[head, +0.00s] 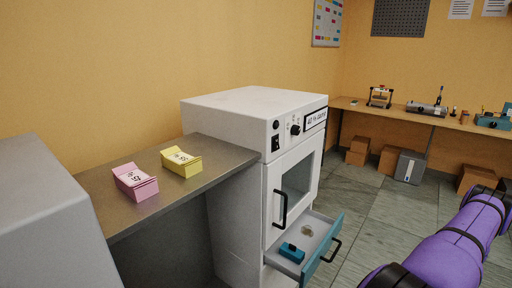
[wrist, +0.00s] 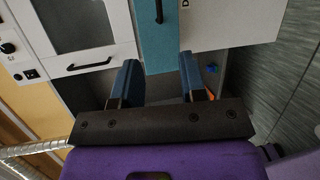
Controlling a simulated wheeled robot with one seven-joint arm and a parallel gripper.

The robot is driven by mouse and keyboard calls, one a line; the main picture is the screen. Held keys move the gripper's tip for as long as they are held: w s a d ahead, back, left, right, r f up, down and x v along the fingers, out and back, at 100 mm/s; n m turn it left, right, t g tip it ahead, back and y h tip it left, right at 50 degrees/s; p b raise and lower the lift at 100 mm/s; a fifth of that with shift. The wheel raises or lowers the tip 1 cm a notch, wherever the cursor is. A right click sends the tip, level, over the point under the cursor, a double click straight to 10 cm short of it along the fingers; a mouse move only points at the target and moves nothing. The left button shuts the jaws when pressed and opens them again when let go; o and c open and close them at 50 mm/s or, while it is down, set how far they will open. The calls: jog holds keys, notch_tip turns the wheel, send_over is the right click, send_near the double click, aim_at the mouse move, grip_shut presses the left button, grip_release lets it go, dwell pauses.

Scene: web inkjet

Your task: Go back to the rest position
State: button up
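My gripper (wrist: 158,68) is open in the wrist view, its two blue fingers spread apart with nothing seen held between them. The teal drawer front (wrist: 160,40) shows beyond and between the fingertips. In the head view my purple arm enters at the lower right and my gripper is out of frame. The white oven-like cabinet (head: 235,110) stands in the middle, its upper door closed. Its lower drawer (head: 322,262) is pulled open and holds a blue block-like thing (head: 291,252) and a small beige thing (head: 307,230). No gripper shows at the drawer handle in the head view.
A grey metal table (head: 215,155) at the left bears a pink box (head: 135,182) and a yellow box (head: 181,162). A long bench (head: 390,112) with devices runs along the back wall, with cardboard boxes (head: 358,150) beneath. Tiled floor (head: 365,205) is clear between cabinet and bench.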

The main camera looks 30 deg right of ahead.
jog(key=w+r+n+g+y, duration=0.2)
jog(key=w+r+n+y, duration=0.3)
jog(key=w+r+n, duration=0.55)
jog(key=w+a+r+n+g+y, duration=0.1)
jog(key=w+a+r+n+g, duration=0.2)
jog(key=a+r+n, duration=0.5)
jog(key=w+a+r+n+g+y, duration=0.2)
jog(key=w+a+r+g, duration=0.15)
jog(key=r, duration=0.85)
jog(key=w+a+r+n+g+y, duration=0.1)
jog(key=w+a+r+n+g, duration=0.25)
jog(key=a+r+n, duration=0.45)
jog(key=s+a+r+n+g+h, duration=0.1)
jog(key=s+a+r+n+h, duration=0.1)
jog(key=a+r+n, duration=0.45)
jog(key=s+a+r+n+g+h, duration=0.2)
jog(key=s+a+r+n+h, duration=0.15)
jog(key=a+r, duration=0.55)
jog(key=s+a+r+n+t+h, duration=0.2)
jog(key=s+a+r+n, duration=0.2)
jog(key=s+n, duration=0.2)
jog(key=s+a+r+n+t+h, duration=0.2)
jog(key=s+a+r+n, duration=0.2)
jog(key=s+n, duration=0.3)
jog(key=shift+v, duration=0.85)
